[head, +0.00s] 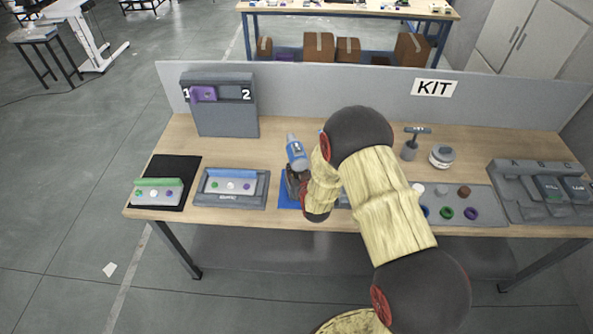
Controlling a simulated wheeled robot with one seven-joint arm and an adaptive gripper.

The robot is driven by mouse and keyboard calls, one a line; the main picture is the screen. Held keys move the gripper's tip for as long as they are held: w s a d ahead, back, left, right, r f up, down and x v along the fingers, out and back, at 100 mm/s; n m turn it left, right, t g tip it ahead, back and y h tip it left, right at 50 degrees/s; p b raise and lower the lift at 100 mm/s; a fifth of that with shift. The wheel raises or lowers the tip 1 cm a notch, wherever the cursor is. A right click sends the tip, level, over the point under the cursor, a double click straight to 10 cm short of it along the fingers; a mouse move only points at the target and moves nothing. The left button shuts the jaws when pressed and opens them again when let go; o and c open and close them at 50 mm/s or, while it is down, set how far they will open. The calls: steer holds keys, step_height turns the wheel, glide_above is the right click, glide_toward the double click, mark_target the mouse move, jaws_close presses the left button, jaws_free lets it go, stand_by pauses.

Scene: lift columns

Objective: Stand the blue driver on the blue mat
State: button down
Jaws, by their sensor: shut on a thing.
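The blue driver (296,154) is in the head view, left of my arm's wrist. Its blue body with a pale label shows at the top and leans slightly left, close to upright. My gripper (293,181) is shut on it, around its lower part. The blue mat (285,203) lies on the table under the driver and gripper. Only its left and front parts show; my gripper and wrist cover the rest. The driver's lower end is hidden, so I cannot tell whether it touches the mat.
Left of the mat are a grey tray (233,202) and a green-topped block on a black mat (180,167). A panel numbered 1 and 2 (228,118) holds a purple piece. Right of my arm are a grey T-handled tool (411,146), a round gauge (442,156) and a grey rack (515,190).

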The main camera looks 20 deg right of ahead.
steer(key=shift+w+f+b, duration=0.1)
steer(key=shift+b, duration=0.25)
stand_by(0.4)
steer(key=c, duration=1.7)
jaws_free()
steer(key=o, duration=0.4)
steer(key=shift+f, duration=0.1)
steer(key=shift+s+f, duration=0.15)
steer(key=shift+s, duration=0.05)
steer(key=v, duration=1.2)
steer(key=shift+w, duration=0.1)
